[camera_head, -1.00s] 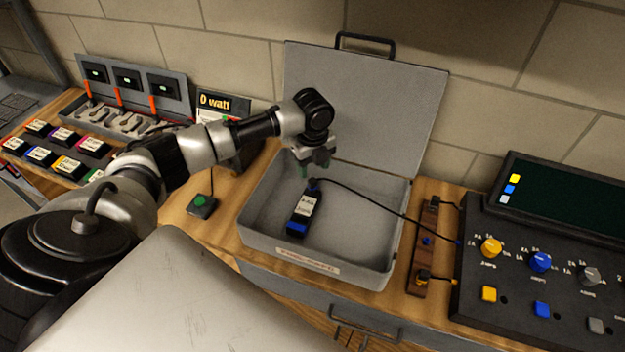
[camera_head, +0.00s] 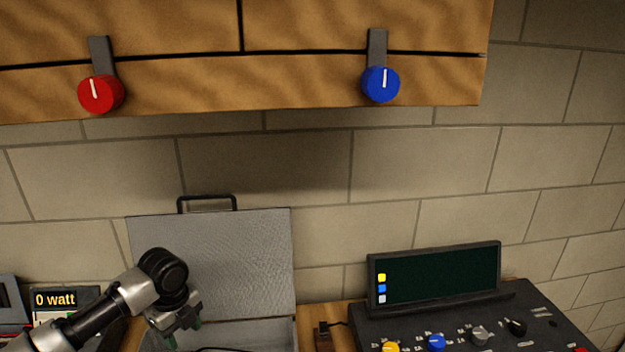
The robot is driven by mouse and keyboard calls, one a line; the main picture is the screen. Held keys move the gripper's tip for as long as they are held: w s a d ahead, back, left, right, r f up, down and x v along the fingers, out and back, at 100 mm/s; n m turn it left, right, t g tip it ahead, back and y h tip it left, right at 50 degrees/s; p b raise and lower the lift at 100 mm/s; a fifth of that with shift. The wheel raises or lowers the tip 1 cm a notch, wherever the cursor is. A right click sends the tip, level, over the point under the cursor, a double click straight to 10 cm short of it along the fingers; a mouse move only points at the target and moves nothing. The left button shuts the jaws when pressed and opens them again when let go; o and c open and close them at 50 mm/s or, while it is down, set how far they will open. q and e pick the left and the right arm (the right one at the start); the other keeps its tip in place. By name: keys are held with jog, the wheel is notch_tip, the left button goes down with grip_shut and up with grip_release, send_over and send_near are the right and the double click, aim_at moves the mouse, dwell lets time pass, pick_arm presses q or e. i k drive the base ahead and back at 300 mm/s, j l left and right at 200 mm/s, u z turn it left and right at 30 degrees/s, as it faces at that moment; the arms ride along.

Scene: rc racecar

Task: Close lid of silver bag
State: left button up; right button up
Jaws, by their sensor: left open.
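The silver bag is a grey case whose lid (camera_head: 235,255) stands upright and open against the wall, with a dark handle (camera_head: 206,198) on its top edge. Only the back of its open base (camera_head: 255,335) shows at the bottom of the head view; the rest is cut off. My left gripper (camera_head: 182,340) is open and pointed down, in front of the lid's lower left part and over the base. It holds nothing that I can see. My right gripper is not in view.
A black control console (camera_head: 470,320) with knobs and a dark screen (camera_head: 436,275) stands right of the case. A "0 watt" display (camera_head: 57,300) is at the left. A wooden cabinet (camera_head: 300,50) with a red knob and a blue knob hangs above; bare wall lies between.

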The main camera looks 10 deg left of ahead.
aim_at(240, 263)
jog(key=k, duration=0.95)
